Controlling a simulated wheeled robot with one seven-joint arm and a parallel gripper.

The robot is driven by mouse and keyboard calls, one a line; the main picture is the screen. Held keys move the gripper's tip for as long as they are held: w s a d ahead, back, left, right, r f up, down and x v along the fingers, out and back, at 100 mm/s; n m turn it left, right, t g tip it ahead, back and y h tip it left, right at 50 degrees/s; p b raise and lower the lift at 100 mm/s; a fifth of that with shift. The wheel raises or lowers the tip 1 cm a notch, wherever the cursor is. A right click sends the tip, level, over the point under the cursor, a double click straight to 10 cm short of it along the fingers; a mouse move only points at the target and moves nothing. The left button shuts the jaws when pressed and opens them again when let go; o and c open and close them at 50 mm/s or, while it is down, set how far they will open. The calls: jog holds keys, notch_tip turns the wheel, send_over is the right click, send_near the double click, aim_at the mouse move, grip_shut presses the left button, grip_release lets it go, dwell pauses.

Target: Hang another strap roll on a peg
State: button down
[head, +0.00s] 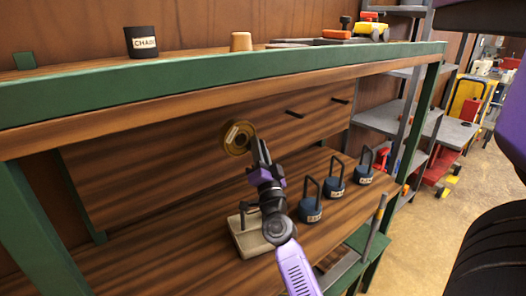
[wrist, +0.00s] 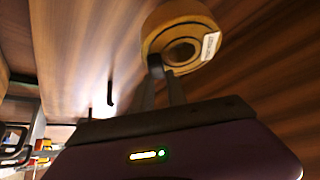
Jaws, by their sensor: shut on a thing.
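A yellow-brown strap roll (head: 232,147) with a pale label is in front of the wooden back board, below the upper shelf. My gripper (head: 253,143) is shut on its lower right edge. In the wrist view the roll (wrist: 203,22) is at the tips of my gripper (wrist: 166,72), its round hole facing the camera. Two dark pegs stick out of the board to the right, a nearer one (head: 294,114) and a farther one (head: 340,100); both look bare. A peg (wrist: 110,88) also shows in the wrist view. I cannot tell whether a peg is behind the roll.
On the lower bench stand a beige block (head: 252,240) with a metal bar and several blue labelled weights with loop handles (head: 311,211). The green-edged upper shelf (head: 190,73) overhangs the board and carries a black CHAIN cup (head: 141,43) and a tan cup (head: 240,41).

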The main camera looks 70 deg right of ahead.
aim_at(250, 146)
jog(key=shift+w+d+b, duration=0.3)
jog(key=shift+w+d, duration=0.2)
jog(key=shift+w, duration=0.3)
jog(key=shift+w+d+b, duration=0.3)
jog(key=shift+w+d, duration=0.15)
jog(key=shift+w, duration=0.35)
jog(key=shift+w+d+f+b, duration=0.15)
jog(key=shift+w+f+b, duration=0.1)
jog(key=shift+f+b, duration=0.35)
jog(key=c, duration=1.4)
grip_release()
jog(key=shift+o, duration=0.7)
jog(key=shift+f, duration=0.15)
jog(key=s+a+f, duration=0.3)
jog(key=s+a, duration=0.6)
jog(key=shift+s+a+f+p, duration=0.2)
jog(key=shift+s+a+p, duration=0.05)
jog(key=shift+s+p, duration=0.2)
